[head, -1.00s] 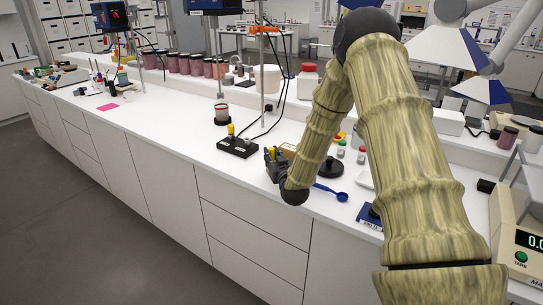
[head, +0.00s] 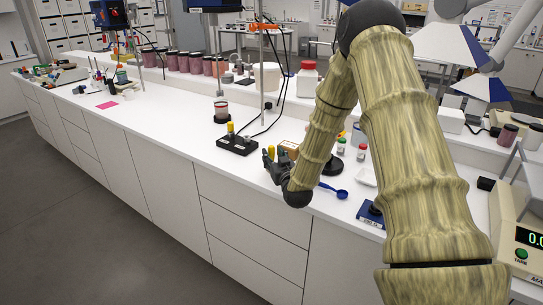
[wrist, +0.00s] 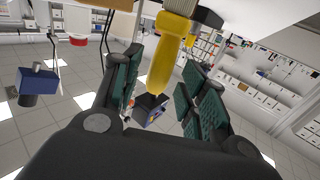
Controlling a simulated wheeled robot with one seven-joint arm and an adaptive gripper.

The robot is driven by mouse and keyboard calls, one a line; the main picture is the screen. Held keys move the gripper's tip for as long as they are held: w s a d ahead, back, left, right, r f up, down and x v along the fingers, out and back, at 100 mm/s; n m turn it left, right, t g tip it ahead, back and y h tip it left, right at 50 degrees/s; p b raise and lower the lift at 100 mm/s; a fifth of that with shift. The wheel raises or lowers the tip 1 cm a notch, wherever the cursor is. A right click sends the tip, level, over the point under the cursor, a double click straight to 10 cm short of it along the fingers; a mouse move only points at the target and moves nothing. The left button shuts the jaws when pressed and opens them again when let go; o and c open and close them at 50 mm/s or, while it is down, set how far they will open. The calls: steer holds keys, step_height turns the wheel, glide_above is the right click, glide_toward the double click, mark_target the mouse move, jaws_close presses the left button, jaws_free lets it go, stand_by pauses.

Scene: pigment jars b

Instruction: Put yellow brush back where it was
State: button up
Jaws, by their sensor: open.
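A yellow brush handle (wrist: 160,68) with a ribbed collar shows between my fingers in the wrist view. My gripper (wrist: 152,92) is open around it, with a gap visible on both sides. In the head view my gripper (head: 270,160) is low over the bench's front edge, and a small yellow tip (head: 270,150) shows at its fingers.
A blue spoon (head: 334,191), a black round base (head: 332,166) and small jars (head: 341,147) are to the right. The bench at left front is clear.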

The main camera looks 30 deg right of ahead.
steer(key=b+v, duration=0.1)
steer(key=v, duration=0.8)
steer(key=shift+s+a+b, duration=0.1)
steer(key=shift+s+b, duration=0.15)
steer(key=shift+b, duration=0.15)
